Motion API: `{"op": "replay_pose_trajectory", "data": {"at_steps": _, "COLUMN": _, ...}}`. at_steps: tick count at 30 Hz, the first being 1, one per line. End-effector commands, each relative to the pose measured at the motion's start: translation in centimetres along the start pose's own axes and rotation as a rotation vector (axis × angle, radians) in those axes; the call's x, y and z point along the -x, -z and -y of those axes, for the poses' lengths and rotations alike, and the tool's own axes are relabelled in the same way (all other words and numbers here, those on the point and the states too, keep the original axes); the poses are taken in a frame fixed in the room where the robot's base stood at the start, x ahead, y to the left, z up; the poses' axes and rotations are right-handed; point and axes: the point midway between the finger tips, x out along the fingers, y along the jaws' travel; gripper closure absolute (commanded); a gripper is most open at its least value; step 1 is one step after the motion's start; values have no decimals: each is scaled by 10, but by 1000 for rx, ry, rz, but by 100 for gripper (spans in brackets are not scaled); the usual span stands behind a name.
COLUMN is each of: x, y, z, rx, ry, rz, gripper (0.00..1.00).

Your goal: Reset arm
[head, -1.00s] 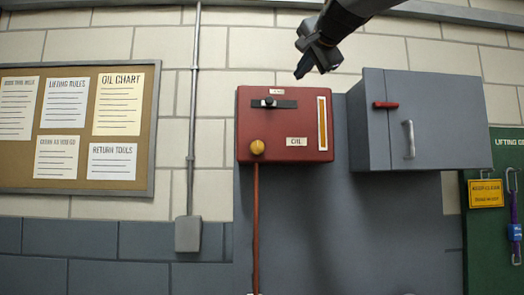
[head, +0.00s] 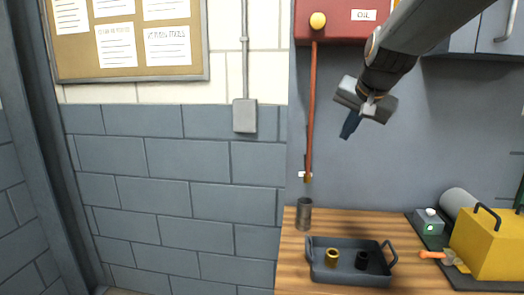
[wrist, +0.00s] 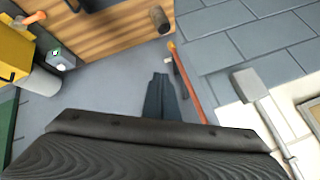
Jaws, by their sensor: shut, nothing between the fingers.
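My gripper (head: 350,124) hangs from my arm at the upper right of the head view, in the air in front of the grey wall panel. Its dark fingers are together and hold nothing. The red pipe is to its left and the wooden bench is below it. In the wrist view the shut fingers (wrist: 160,97) point away over the grey panel, apart from everything.
A red box (head: 340,30) has a pipe (head: 311,110) running down from it. The bench (head: 292,262) bears a dark metal cup (head: 304,214), a tray (head: 350,276) with brass and black bushings, a yellow case (head: 490,250) and an orange-handled tool (head: 432,254).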

Motion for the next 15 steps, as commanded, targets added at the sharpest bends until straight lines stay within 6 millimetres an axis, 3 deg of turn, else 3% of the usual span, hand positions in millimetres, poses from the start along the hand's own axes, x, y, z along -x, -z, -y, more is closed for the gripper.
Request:
{"op": "replay_pose_trajectory", "data": {"at_steps": 1, "x": -16, "y": -30, "z": -14, "rx": 42, "ry": -28, "rz": 49, "gripper": 100}}
{"op": "replay_pose_trajectory", "data": {"at_steps": 6, "x": -54, "y": -131, "z": -65, "rx": 199, "ry": -105, "rz": 213, "gripper": 100}}
{"op": "replay_pose_trajectory", "data": {"at_steps": 12, "x": -68, "y": -247, "z": -126, "rx": 385, "ry": -166, "rz": 409, "gripper": 100}}
{"op": "replay_pose_trajectory", "data": {"at_steps": 15, "x": -65, "y": -290, "z": -150, "rx": 458, "ry": -181, "rz": 486, "gripper": 100}}
